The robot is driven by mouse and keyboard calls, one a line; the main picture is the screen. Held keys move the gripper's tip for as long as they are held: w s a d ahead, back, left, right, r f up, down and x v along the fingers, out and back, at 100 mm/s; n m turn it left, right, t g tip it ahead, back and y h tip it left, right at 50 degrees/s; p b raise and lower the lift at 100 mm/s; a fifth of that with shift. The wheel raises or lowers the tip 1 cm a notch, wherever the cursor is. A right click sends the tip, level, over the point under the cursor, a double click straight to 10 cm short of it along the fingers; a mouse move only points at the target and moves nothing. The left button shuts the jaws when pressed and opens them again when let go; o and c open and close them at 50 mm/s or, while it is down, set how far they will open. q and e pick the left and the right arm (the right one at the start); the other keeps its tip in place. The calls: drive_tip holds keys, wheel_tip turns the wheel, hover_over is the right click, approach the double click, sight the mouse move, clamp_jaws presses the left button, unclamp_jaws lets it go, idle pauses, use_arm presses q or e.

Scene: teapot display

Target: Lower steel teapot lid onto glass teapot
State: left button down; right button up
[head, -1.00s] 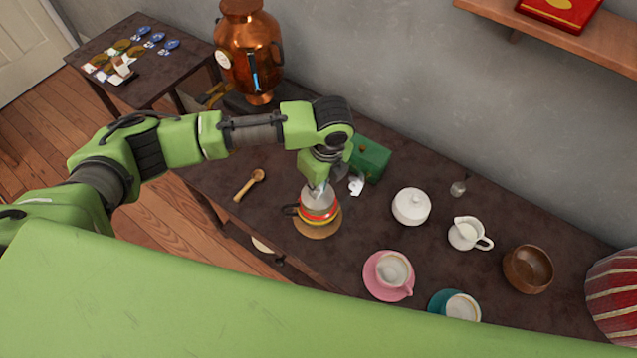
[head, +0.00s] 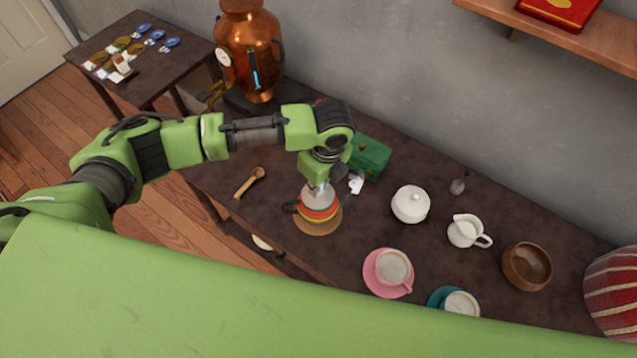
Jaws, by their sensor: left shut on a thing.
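The glass teapot (head: 319,215) stands on a round wooden coaster (head: 318,231) near the table's front edge. It shows red and yellow bands, and its dark handle (head: 290,207) points left. The steel lid (head: 317,197) is at the top of the teapot, right under my left gripper (head: 319,186). My left gripper points down and is shut on the lid; its fingertips are small and partly hidden by the wrist. I cannot tell whether the lid rests fully on the rim. My right gripper is not in view.
A green box (head: 370,158) and a white tag (head: 356,184) stand close behind the teapot. A wooden spoon (head: 249,183) lies to the left. A white sugar bowl (head: 411,205), a creamer (head: 467,231), a pink cup (head: 394,267) and a wooden bowl (head: 527,266) stand to the right.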

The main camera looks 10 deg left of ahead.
use_arm(q)
drive_tip(key=shift+f, duration=0.3)
idle(0.5)
drive_tip(key=c, duration=1.4)
unclamp_jaws()
drive_tip(key=shift+c, duration=0.2)
wheel_tip(320, 180, up, 7)
drive_tip(key=p, duration=0.8)
